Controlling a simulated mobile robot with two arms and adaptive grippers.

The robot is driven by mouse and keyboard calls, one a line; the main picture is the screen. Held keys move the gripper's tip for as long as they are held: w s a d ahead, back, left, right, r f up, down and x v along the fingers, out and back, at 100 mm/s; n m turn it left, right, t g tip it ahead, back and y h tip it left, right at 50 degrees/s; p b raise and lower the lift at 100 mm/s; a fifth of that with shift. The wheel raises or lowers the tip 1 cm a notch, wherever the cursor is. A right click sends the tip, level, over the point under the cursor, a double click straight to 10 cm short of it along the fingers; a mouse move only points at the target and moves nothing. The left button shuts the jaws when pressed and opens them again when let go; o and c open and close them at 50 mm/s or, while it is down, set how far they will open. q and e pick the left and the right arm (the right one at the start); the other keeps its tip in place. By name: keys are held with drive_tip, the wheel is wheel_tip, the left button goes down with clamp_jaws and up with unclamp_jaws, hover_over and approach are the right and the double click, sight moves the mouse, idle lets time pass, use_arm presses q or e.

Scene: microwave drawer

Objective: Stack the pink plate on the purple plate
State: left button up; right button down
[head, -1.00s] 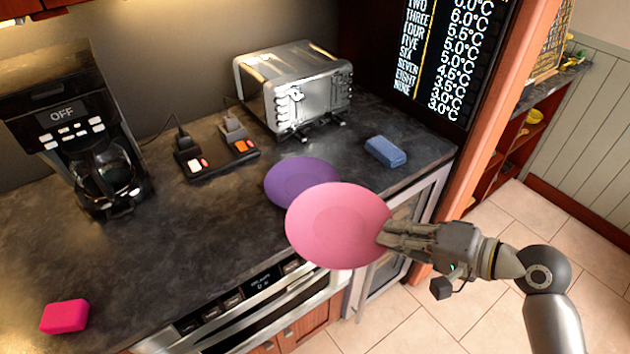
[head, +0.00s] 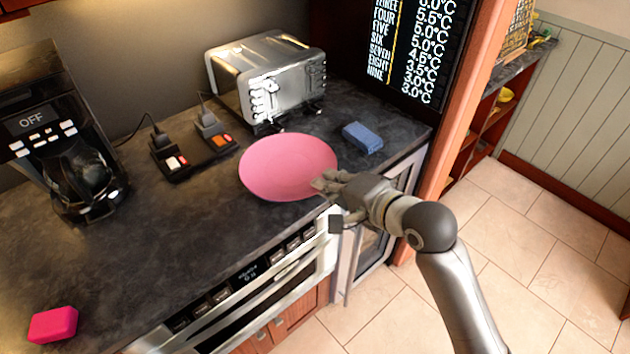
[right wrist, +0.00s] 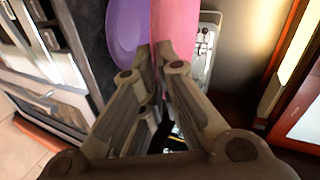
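The pink plate (head: 287,168) is held by its right edge in my right gripper (head: 325,184), which is shut on the rim. In the head view the plate covers the place on the counter where the purple plate lies, so the purple plate is hidden there. The right wrist view shows the purple plate (right wrist: 126,36) lying on the counter, left of the pink plate (right wrist: 178,30), which is seen edge-on between the fingertips (right wrist: 160,62). The pink plate appears above the purple one; I cannot tell whether they touch. My left gripper is not in view.
A silver toaster (head: 265,80) and a power strip (head: 193,157) stand behind the plate. A blue sponge-like block (head: 362,138) lies to its right. A coffee maker (head: 60,135) and a pink block (head: 53,324) are at left.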

drive_tip(key=w, duration=0.1)
drive_tip(key=w+f, duration=0.1)
drive_tip(key=w, duration=0.1)
drive_tip(key=w+f, duration=0.1)
drive_tip(key=shift+w+a+f+p, duration=0.1)
drive_tip(key=shift+w+f+p, duration=0.05)
drive_tip(key=shift+w+p, duration=0.25)
drive_tip(key=w+f, duration=0.4)
drive_tip(key=f, duration=0.1)
drive_tip(key=shift+w+a+f, duration=0.1)
drive_tip(key=shift+w+f, duration=0.15)
wheel_tip(320, 180, down, 3)
drive_tip(key=shift+r+p, duration=0.1)
drive_tip(key=shift+p, duration=0.5)
drive_tip(key=shift+f, duration=0.2)
drive_tip(key=shift+f, duration=0.55)
drive_tip(key=c, duration=1.6)
unclamp_jaws()
drive_tip(key=shift+c, duration=0.2)
drive_tip(key=shift+r, duration=0.1)
